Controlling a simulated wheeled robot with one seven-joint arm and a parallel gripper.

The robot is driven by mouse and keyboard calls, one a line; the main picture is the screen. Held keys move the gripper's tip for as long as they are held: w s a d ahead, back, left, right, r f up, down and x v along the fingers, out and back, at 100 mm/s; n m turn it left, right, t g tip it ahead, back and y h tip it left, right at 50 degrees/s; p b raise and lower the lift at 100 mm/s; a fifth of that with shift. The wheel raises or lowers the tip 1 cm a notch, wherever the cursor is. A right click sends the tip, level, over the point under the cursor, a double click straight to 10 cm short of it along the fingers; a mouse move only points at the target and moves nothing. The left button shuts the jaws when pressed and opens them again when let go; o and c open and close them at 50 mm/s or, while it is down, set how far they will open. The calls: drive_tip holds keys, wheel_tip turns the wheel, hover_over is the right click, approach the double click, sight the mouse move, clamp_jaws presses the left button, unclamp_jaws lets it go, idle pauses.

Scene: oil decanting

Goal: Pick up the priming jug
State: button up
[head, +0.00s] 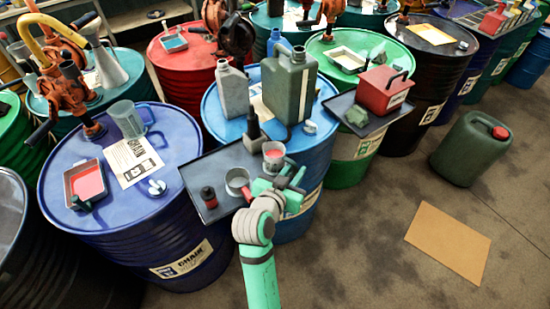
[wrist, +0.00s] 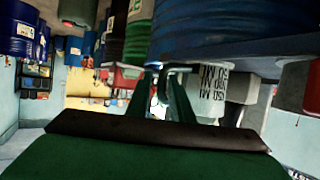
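The likely priming jug is a clear grey jug with a handle (head: 126,120), standing upright on the dark blue drum (head: 75,225) at left in the head view. My gripper (head: 284,178) is well to its right, by the front right edge of a dark tray (head: 197,168). Nothing links the gripper to the jug. In the wrist view, which is upside down, the two green fingers (wrist: 166,100) stand apart with a gap between them. I cannot make out the jug there.
The tray holds a metal cup (head: 237,181), a cup with red contents (head: 273,154) and a small dark red jar (head: 208,197). A red-filled pan (head: 86,182) and a paper sheet (head: 132,160) lie near the jug.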

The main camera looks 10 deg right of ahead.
drive_tip(key=shift+x, duration=2.55)
drive_tip(key=shift+w+a+r, duration=0.1)
drive_tip(key=shift+w, duration=0.05)
clamp_jaws()
drive_tip(key=shift+r, duration=0.1)
